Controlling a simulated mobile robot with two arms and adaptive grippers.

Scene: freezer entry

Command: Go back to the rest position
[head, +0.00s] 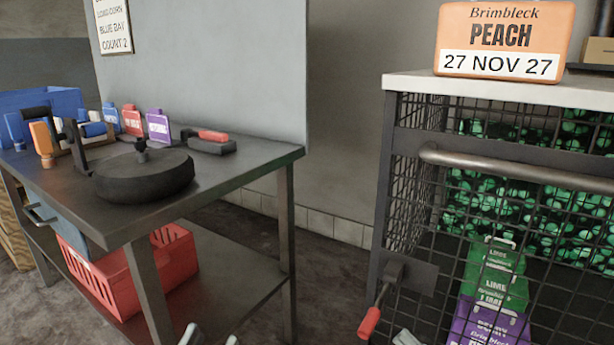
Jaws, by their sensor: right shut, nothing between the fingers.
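My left gripper (211,338) shows only its two grey fingertips at the bottom edge, left of centre. The tips are apart with floor visible between them, so it is open and empty. My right gripper (406,338) shows only its grey tips at the bottom edge, below the cage's red-handled latch (370,322). It is shut with nothing in it. The rest of both grippers and both arms are out of view.
A metal table (235,158) on the left bears a round black device (145,175), stamps and coloured tags. A red crate (185,265) sits below it. A mesh cage (400,200) with green bags stands right, topped by an orange sign (505,38). Floor (330,270) between is clear.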

